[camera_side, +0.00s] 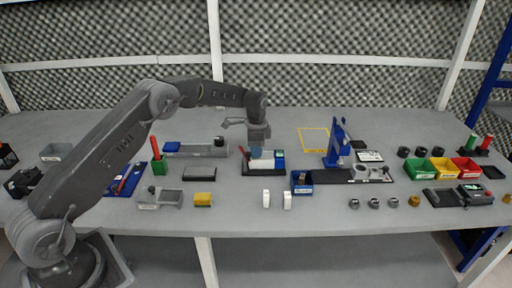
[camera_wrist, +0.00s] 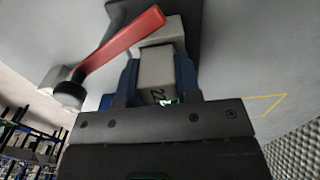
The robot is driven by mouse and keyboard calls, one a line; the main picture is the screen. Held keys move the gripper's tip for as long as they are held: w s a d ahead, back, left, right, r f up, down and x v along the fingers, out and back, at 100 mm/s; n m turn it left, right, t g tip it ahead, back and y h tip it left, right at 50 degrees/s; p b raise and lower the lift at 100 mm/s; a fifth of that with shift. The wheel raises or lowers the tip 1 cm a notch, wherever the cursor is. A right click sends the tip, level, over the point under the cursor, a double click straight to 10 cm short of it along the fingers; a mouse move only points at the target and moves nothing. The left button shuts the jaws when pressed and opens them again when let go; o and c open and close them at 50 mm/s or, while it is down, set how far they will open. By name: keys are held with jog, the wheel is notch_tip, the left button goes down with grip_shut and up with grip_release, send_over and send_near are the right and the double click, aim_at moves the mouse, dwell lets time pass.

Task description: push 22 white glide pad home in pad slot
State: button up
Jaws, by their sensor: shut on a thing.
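The white glide pad (camera_wrist: 157,66), marked 22, sits between the blue fingers of my gripper (camera_wrist: 158,72) in the wrist view. My gripper is shut on it. In the side view my gripper (camera_side: 257,149) points down over a dark fixture (camera_side: 250,173) holding a pale block (camera_side: 262,164). A pale block (camera_wrist: 168,28) also shows just beyond the pad in the wrist view. I cannot make out the pad slot, nor whether the pad is in it or touching it.
A red lever (camera_wrist: 110,50) with a black knob crosses close beside the pad in the wrist view. A blue bin (camera_side: 302,188) and a blue press (camera_side: 338,148) stand to the fixture's right. Bench behind the fixture is clear.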

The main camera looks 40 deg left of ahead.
jog(key=shift+f, duration=0.35)
jog(key=o, duration=1)
jog(key=shift+f, duration=0.1)
jog(key=shift+s, duration=0.1)
notch_tip(320, 180, up, 14)
jog(key=shift+r, duration=0.1)
